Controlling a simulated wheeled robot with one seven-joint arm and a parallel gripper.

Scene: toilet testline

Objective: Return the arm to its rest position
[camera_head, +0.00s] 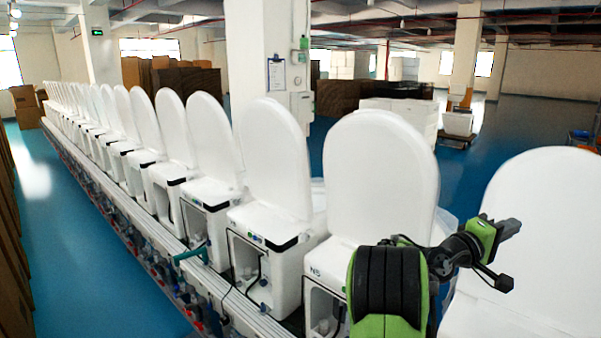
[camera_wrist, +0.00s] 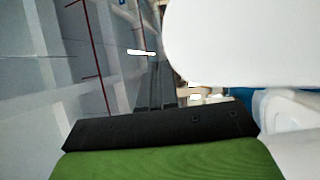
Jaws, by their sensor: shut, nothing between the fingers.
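My arm, green and black, reaches in from the lower right of the head view. My gripper (camera_head: 509,229) is at its far end, small, shut and empty. In the picture it overlaps the raised white lid of the nearest toilet (camera_head: 545,235) at the right; the gap in depth is hard to judge.
A long row of white toilets with raised lids (camera_head: 380,175) stands on a low line (camera_head: 150,227) running to the back left. A white pillar (camera_head: 262,50) rises behind it. Cardboard boxes (camera_head: 12,240) line the left edge. Blue floor (camera_head: 75,210) is clear between boxes and line.

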